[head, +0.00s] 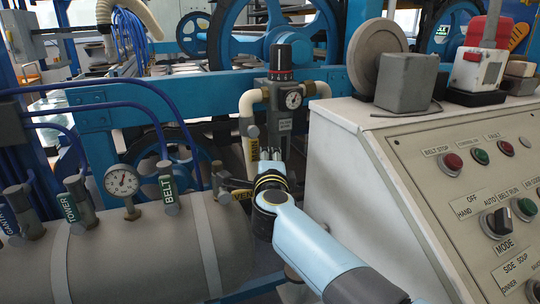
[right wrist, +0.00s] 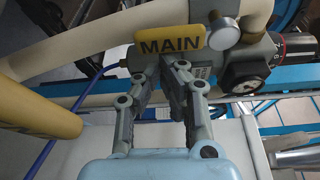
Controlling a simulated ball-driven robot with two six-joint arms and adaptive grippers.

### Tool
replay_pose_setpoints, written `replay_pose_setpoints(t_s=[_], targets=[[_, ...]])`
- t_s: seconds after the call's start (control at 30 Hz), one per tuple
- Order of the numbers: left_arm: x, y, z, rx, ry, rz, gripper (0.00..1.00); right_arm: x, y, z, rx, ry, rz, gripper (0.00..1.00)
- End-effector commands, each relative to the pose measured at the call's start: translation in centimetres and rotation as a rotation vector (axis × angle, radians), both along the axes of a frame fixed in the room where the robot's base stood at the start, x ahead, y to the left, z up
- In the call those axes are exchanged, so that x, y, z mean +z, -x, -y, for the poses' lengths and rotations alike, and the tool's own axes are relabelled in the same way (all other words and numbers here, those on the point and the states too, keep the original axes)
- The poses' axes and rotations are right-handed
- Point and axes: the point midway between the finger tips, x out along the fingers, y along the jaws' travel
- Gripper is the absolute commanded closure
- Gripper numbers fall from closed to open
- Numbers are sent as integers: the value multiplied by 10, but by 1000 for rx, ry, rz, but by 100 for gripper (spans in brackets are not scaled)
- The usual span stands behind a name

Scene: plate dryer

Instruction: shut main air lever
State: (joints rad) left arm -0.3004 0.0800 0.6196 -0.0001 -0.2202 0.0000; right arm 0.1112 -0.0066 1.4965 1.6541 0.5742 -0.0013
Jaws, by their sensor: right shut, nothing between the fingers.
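The main air lever (right wrist: 170,40) is a yellow handle marked MAIN, with a round metal pivot (right wrist: 222,29) at its right end in the right wrist view. In the head view the yellow lever (head: 254,149) stands roughly upright beside the pale hose, below the air regulator (head: 281,95). My right gripper (right wrist: 173,66) is shut with nothing between its fingers. Its fingertips are right at the lever's lower edge in the right wrist view; I cannot tell whether they touch. In the head view the right gripper (head: 268,158) is partly hidden by its own wrist. My left gripper is not in view.
A sloped control panel (head: 350,185) stands close to the right of my right arm. A grey tank (head: 150,250) with a gauge (head: 122,181) and several labelled valves lies to the left. Blue machine framing (head: 95,110) stands behind. Pale hoses run close around the lever.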

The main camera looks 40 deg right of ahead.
Motion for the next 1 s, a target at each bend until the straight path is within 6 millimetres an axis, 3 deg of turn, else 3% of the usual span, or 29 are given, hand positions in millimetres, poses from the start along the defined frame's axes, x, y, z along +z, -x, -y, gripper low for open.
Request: replay_pose_setpoints(t_s=[0.47,1.0], targets=[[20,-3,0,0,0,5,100,-1,-3,-10,1,-151,35,100],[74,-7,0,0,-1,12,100,0,-10,-40,0,-629,151,100]])
